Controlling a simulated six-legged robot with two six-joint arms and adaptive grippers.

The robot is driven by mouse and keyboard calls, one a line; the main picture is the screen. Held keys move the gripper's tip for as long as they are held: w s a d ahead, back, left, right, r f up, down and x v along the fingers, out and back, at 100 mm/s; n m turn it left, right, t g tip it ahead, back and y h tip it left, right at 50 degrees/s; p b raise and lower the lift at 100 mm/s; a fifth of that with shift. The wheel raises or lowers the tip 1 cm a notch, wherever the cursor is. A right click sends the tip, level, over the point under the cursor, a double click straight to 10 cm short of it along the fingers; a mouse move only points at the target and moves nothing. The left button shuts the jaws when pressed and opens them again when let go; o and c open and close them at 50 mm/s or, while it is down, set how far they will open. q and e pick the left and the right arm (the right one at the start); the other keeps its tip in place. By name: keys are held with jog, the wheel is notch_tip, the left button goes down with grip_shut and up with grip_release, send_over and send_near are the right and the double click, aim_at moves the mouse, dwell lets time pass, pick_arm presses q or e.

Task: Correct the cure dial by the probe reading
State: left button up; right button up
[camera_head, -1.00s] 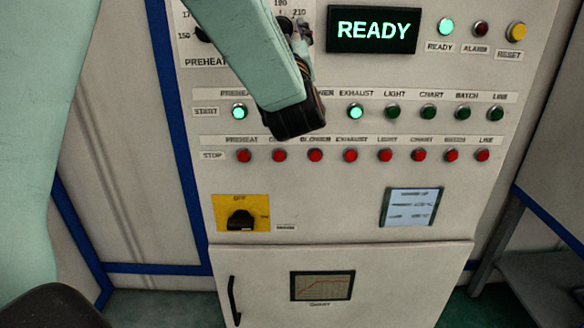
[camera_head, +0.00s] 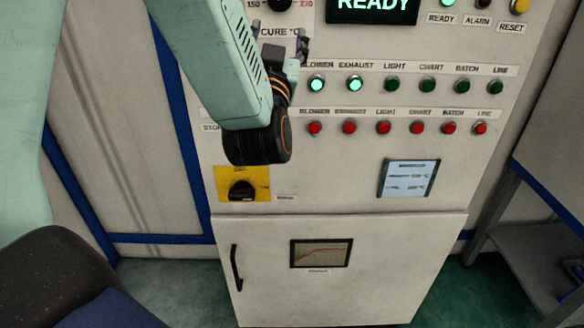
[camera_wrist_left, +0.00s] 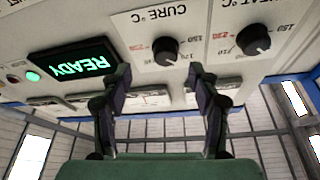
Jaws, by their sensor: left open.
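The cure dial (camera_wrist_left: 165,50) is a black knob on the white panel in the left wrist view, above the fingers and under the upside-down "CURE °C" label. In the head view its knob (camera_head: 280,4) is cut by the top edge, and its exact setting is too small to read. My left gripper (camera_wrist_left: 158,92) is open and empty, its two fingers apart below the dial in the wrist picture. In the head view the gripper (camera_head: 281,45) is in front of the panel near the cure label. A small pale screen (camera_head: 408,178) carries text too blurred to read.
The preheat dial (camera_wrist_left: 252,40) is beside the cure dial. A READY display (camera_head: 373,7) stands above rows of green start lamps (camera_head: 392,86) and red stop buttons (camera_head: 383,128). A black switch on a yellow plate (camera_head: 258,180) is just below my arm.

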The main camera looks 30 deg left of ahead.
pick_arm(q)
jog(key=s+d+f+m+g+h+b, duration=0.1)
jog(key=f+g+h+b, duration=0.1)
jog(key=f, duration=1.4)
jog(key=d+f+m+g+h+b, duration=0.1)
jog(key=d+f+g+h+b, duration=0.1)
jog(key=f, duration=1.3)
jog(key=shift+s+d+f+g+h+b, duration=0.35)
jog(key=shift+g+h+b, duration=0.45)
jog(key=shift+g+h, duration=0.25)
jog(key=s+d+f+g+h+b, duration=0.15)
jog(key=s+f+g, duration=0.35)
jog(key=f, duration=0.5)
jog(key=s+d+f+g+h+b, duration=0.1)
jog(key=s+d+f+g+b, duration=0.15)
jog(key=s+f, duration=0.55)
jog(key=s+d+f+g+h+b, duration=0.1)
jog(key=s+f+g+b, duration=0.4)
jog(key=s+f, duration=1.2)
jog(key=shift+s+d+f+m+g+b, duration=0.35)
jog(key=shift+s+g, duration=0.25)
jog(key=shift+s, duration=0.5)
